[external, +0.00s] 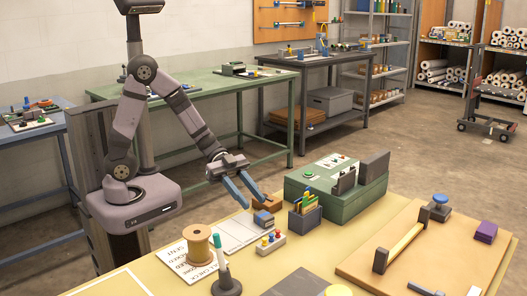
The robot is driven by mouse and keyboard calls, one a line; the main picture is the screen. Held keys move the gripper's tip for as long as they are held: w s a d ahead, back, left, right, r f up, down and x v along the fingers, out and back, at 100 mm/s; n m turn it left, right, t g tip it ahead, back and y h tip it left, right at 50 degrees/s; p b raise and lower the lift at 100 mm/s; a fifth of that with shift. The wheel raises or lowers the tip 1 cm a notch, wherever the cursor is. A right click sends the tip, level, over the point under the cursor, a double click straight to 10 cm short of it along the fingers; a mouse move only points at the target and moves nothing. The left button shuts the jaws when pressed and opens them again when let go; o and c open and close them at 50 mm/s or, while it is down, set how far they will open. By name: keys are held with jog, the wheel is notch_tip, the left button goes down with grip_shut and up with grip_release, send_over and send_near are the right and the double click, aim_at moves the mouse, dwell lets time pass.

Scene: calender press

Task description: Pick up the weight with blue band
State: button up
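My gripper (254,204) has two blue fingers spread apart, pointing down over the near table with nothing between them. A small grey block with blue on it (263,219) sits just below the fingertips, beside a brown wooden block. A dark round piece with a blue top (439,207) stands at the back of the tan board on the right, well away from my gripper. I cannot tell for sure which of these is the weight with the blue band; a band is too small to make out.
A green box (335,196) with upright dark plates stands right of my gripper. A pen holder (305,217), pegged block (270,242), wooden spool (198,245) and marker stand (226,280) are nearby. The tan board (430,250) carries a yellow bar. A purple stack (486,232) lies far right.

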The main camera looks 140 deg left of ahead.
aim_at(264, 215)
jog(key=shift+f, duration=0.3)
jog(key=shift+w+d+f, duration=0.1)
jog(key=shift+w+f, duration=0.15)
jog(key=shift+w, duration=0.35)
jog(key=shift+r+b+x, duration=0.15)
jog(key=shift+b+x, duration=0.05)
jog(key=shift+x, duration=1.3)
jog(key=shift+r+b+x, duration=0.1)
jog(key=shift+b+x, duration=0.1)
jog(key=shift+x, duration=1.35)
jog(key=c, duration=0.8)
jog(key=shift+w+r, duration=0.1)
grip_shut()
jog(key=shift+r, duration=0.1)
notch_tip(264, 215, up, 10)
jog(key=p, duration=0.3)
